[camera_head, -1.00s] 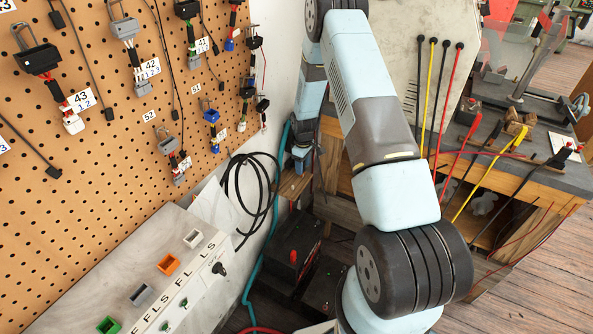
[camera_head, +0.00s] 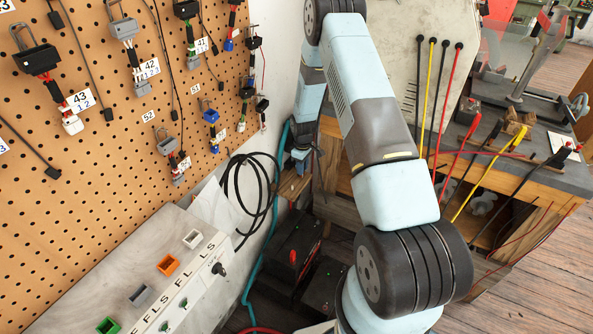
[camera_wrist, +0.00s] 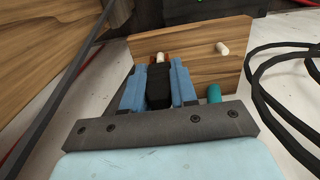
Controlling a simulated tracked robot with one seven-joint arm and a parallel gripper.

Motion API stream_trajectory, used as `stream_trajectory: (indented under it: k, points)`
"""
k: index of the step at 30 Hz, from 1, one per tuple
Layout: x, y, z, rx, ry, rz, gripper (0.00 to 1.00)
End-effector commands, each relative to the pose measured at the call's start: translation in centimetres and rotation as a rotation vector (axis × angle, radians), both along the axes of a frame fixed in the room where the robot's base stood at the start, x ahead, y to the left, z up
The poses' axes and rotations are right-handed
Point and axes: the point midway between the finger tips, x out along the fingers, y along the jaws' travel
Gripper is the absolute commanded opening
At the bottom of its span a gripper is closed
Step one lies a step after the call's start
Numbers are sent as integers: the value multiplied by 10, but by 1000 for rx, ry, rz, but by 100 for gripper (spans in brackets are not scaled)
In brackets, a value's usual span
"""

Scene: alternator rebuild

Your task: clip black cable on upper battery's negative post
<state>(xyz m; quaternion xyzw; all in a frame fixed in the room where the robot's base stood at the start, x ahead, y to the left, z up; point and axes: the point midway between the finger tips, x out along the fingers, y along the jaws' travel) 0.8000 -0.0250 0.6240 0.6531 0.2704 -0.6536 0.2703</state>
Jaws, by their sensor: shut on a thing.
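My gripper (camera_wrist: 157,75) has blue fingers and is shut on a black piece (camera_wrist: 159,90), apparently the black cable's clip. The piece points at a white peg (camera_wrist: 160,57) on a wooden board; I cannot tell if they touch. In the head view my gripper (camera_head: 299,158) is small, low by the wall at the wooden board (camera_head: 292,186). A dark battery (camera_head: 283,262) with a red clip (camera_head: 292,257) stands on the floor. Another dark battery (camera_head: 466,106) with a red clamp (camera_head: 474,121) sits on the bench. No negative post is clearly visible.
A black cable coil (camera_head: 236,200) hangs on the wall right beside the board; it also shows in the wrist view (camera_wrist: 262,75). A second white peg (camera_wrist: 222,48) on the board is bare. A teal hose (camera_head: 262,250) runs down the wall. The bench (camera_head: 565,178) carries colored leads.

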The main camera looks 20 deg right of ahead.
Motion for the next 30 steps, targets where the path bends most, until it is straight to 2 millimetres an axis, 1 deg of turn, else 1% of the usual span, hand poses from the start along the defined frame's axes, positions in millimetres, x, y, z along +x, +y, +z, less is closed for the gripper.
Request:
stream_trajectory:
  k: [5, 16, 19, 27, 30]
  points:
    - [0, 0, 4, 0, -1, 0, 13]
    - [1, 0, 37, 1, -2, 0, 13]
    - [0, 1, 40, 1, -1, 0, 13]
    - [0, 0, 41, 0, 0, -5, 13]
    - [-4, 2, 46, 1, -1, -39, 13]
